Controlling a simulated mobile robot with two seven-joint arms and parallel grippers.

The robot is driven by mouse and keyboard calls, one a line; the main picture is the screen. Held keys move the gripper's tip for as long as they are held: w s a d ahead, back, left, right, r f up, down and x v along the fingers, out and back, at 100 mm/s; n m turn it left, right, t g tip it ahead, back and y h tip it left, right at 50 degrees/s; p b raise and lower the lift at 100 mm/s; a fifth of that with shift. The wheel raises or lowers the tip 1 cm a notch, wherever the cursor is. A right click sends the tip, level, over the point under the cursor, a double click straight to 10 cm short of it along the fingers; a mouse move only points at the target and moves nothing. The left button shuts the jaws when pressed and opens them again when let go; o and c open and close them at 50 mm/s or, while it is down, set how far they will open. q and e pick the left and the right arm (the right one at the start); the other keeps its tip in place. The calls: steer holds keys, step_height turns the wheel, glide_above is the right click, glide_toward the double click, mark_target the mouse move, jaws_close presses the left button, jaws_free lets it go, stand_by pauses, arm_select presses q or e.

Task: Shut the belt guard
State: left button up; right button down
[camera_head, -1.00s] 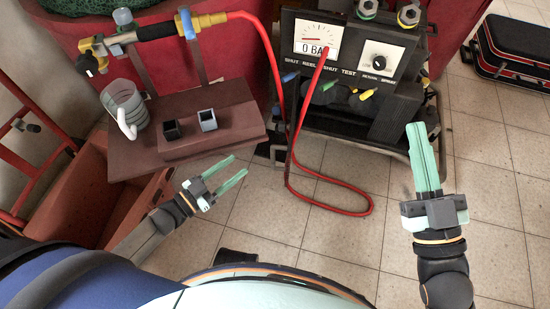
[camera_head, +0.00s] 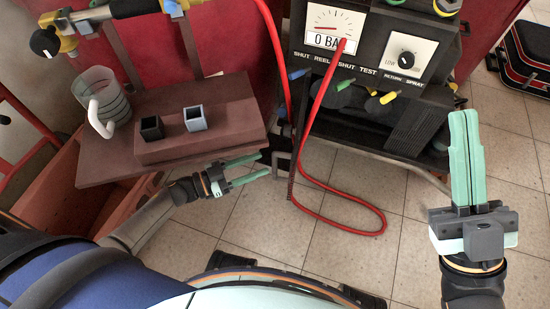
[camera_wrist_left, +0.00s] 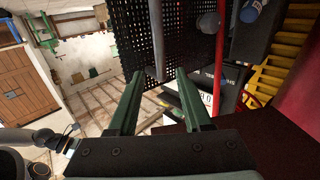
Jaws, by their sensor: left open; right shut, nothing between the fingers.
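A black perforated mesh panel (camera_wrist_left: 130,35), which looks like the belt guard, stands just past my left fingertips in the left wrist view. In the head view a thin dark upright edge (camera_head: 294,150) at the left of the machine looks like the same panel seen edge-on, standing open. The machine (camera_head: 375,60) has a gauge and knob panel, with the dark pulley bay below it. My left gripper (camera_head: 265,164) is open and empty, a short way left of that edge. I cannot tell if it touches. My right gripper (camera_head: 464,113) is shut and empty, right of the machine.
A red hose (camera_head: 340,225) loops down in front of the machine to near the floor. A brown shelf (camera_head: 110,165) with a clear jug (camera_head: 107,105) and two small cups stands at left. Open tiled floor lies between my grippers. A black case (camera_head: 525,55) lies at far right.

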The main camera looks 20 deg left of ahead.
mark_target(275, 159)
arm_select(q)
steer(key=b+x, duration=0.1)
steer(key=x, duration=0.5)
steer(key=shift+c, duration=0.4)
jaws_close()
steer(key=shift+s, duration=0.1)
stand_by(0.8)
